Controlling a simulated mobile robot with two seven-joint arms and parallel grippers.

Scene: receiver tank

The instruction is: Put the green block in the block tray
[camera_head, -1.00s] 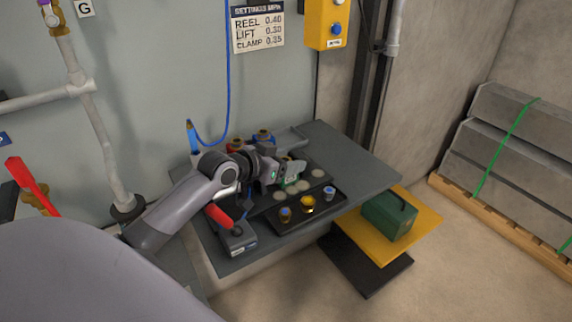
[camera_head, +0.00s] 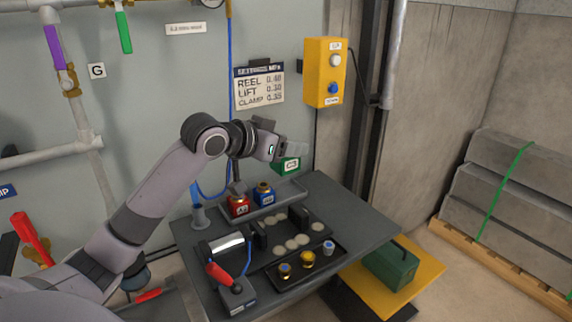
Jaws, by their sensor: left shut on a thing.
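The green block (camera_head: 286,166) has a pale label on its front and is in the jaws of my left gripper (camera_head: 291,152). My left gripper is shut on it and holds it above the back part of the grey table. The block tray (camera_head: 289,194) is a shallow grey tray along the table's back edge, below the block. A red block (camera_head: 238,206) and a blue block (camera_head: 264,194) stand in its left and middle parts. The tray's right part is bare. The green block is apart from the tray. My right gripper is not in view.
In front of the tray lie several pale discs (camera_head: 297,241) and a black panel with coloured knobs (camera_head: 307,259). A red-handled joystick box (camera_head: 236,296) stands at the front left. A blue hose hangs on the wall behind my arm. A green case (camera_head: 391,264) sits right of the table.

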